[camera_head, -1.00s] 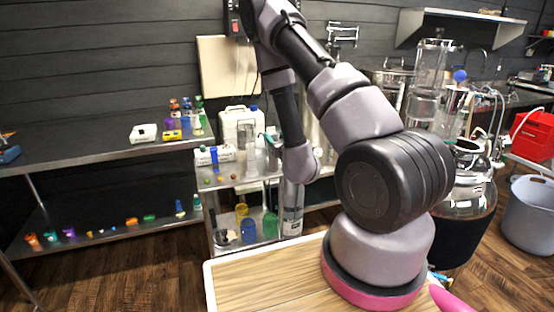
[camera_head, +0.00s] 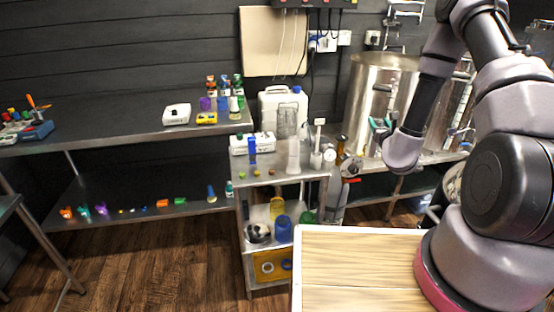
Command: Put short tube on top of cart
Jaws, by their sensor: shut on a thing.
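The metal cart (camera_head: 310,174) stands in the middle, its top crowded toward the back. On it are a white box (camera_head: 240,147), a blue tube (camera_head: 252,152), clear cylinders (camera_head: 293,157) and a few small balls. My arm comes in from the right and bends down past the cart's right side. My gripper (camera_head: 380,126), small and dark with teal parts, is to the right of the cart top and apart from it in the picture. It is shut on what I take to be the short tube, too small and clear to make out.
A wooden board (camera_head: 350,265) with a white rim is in front of me. A left bench (camera_head: 110,138) holds small bottles and boxes. A steel kettle (camera_head: 372,85) stands behind my gripper. The cart's front top edge has some free room.

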